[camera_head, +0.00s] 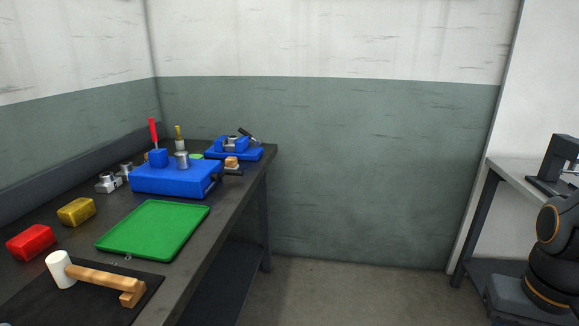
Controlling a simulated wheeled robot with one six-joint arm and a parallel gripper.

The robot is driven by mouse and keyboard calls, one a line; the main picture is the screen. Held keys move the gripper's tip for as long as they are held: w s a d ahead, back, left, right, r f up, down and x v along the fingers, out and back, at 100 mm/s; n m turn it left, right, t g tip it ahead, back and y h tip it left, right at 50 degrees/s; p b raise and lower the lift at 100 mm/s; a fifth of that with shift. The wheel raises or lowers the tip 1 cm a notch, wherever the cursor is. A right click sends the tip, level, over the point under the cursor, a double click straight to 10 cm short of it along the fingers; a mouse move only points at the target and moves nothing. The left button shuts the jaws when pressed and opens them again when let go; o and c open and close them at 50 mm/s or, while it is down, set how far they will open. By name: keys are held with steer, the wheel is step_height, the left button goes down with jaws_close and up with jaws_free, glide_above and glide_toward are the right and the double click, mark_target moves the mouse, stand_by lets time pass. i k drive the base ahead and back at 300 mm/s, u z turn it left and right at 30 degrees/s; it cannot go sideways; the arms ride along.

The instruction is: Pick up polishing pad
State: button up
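No thing in the head view can be told for certain as the polishing pad. A small flat green piece (196,156) lies at the back of the left bench, partly hidden behind a blue block; it may be the pad, but it is too small to tell. A red block (31,242) and a yellow block (76,211) with rounded edges lie at the bench's left side. Part of my dark arm with orange rings shows at the right edge. My gripper is not in view.
The dark bench (229,213) holds a green tray (155,229), empty, a blue block (176,177) with tools, and a mallet (96,278) on a black mat. A grey table (512,171) with a dark device (556,164) stands right. The floor between is clear.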

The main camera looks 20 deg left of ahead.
mark_target(230, 162)
steer(key=z, duration=0.15)
steer(key=i, duration=0.8)
steer(key=u, duration=0.4)
steer(key=i, duration=1.35)
steer(key=u, duration=1.6)
steer(key=i, duration=0.8)
steer(key=u, duration=0.9)
steer(key=i, duration=0.5)
steer(key=z, duration=0.05)
